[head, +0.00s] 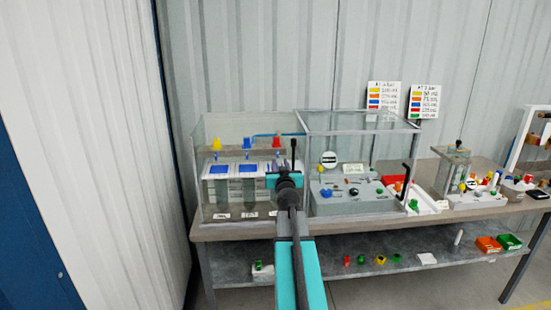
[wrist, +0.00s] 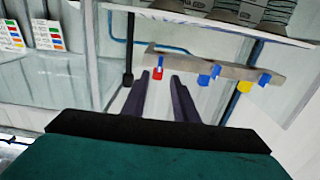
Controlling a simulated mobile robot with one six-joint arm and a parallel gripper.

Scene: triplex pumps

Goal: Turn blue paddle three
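Three blue paddles sit along a grey rail (wrist: 185,62) in the wrist view, which looks turned over compared with the head view. One blue paddle (wrist: 160,60) is beside a red part (wrist: 158,73). Another (wrist: 205,79) is beside a blue part (wrist: 215,70), and the last (wrist: 264,79) is near a yellow part (wrist: 244,87). My gripper (wrist: 160,76) is open and empty, its two dark fingers apart and pointing at the paddle by the red part. Contact cannot be told. In the head view, my gripper (head: 283,176) covers the area below the red cone (head: 277,140).
Yellow (head: 216,144) and blue (head: 246,143) cones stand left of the red one, in a clear-walled case. A grey-framed case with a control box (head: 350,203) stands right of my arm. A black upright post (wrist: 128,62) is close beside the fingers. Colour-code signs (head: 384,96) stand behind.

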